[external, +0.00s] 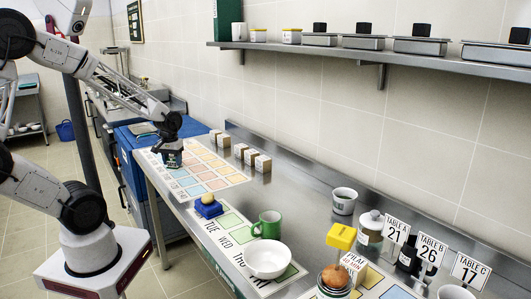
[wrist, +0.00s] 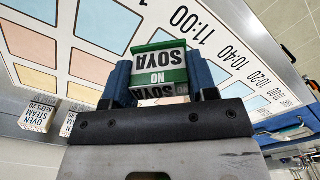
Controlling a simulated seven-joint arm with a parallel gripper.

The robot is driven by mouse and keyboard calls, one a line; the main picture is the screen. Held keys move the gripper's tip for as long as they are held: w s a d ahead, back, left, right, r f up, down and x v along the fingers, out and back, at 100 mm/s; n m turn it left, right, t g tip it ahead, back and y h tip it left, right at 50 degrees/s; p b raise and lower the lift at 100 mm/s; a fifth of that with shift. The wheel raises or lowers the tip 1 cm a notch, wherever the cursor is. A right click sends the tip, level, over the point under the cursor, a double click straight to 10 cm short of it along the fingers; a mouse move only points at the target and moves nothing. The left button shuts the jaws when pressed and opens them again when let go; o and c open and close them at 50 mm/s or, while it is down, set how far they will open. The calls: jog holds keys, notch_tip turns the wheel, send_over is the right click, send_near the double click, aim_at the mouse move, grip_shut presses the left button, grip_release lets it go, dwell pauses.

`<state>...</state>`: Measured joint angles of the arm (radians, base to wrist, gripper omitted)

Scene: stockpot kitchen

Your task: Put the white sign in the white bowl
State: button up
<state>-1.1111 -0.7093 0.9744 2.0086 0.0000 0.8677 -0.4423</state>
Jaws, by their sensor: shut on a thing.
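My gripper (external: 171,143) is over the far end of the steel counter, above the coloured grid chart. In the wrist view its two blue fingers (wrist: 160,80) are shut on a small white sign with green bands (wrist: 159,62) that reads NO SOYA. The sign's dark lower part (external: 172,161) shows under my gripper in the external view. I cannot tell whether it touches the chart. The white bowl (external: 267,259) sits upright and looks empty near the counter's front edge, well away from my gripper.
White table number signs (external: 396,230), a yellow box (external: 341,236) and jars crowd the right. Small white blocks (external: 240,151) line the back. A shelf (external: 380,54) runs above.

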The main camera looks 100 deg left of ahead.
jog(key=w+d+r+m, duration=0.15)
jog(key=w+d, duration=0.25)
jog(key=w, duration=0.6)
jog(key=w+d+r+m, duration=0.15)
jog(key=w+d, duration=0.35)
jog(key=w, duration=0.6)
jog(key=w+d+r+m, duration=0.15)
jog(key=w+d, duration=0.25)
jog(key=w, duration=0.6)
jog(key=r+m, duration=0.1)
jog(key=m, duration=0.3)
send_over(267, 268)
jog(key=shift+r, duration=0.15)
jog(key=shift+f, duration=3.15)
jog(key=shift+f, duration=1.85)
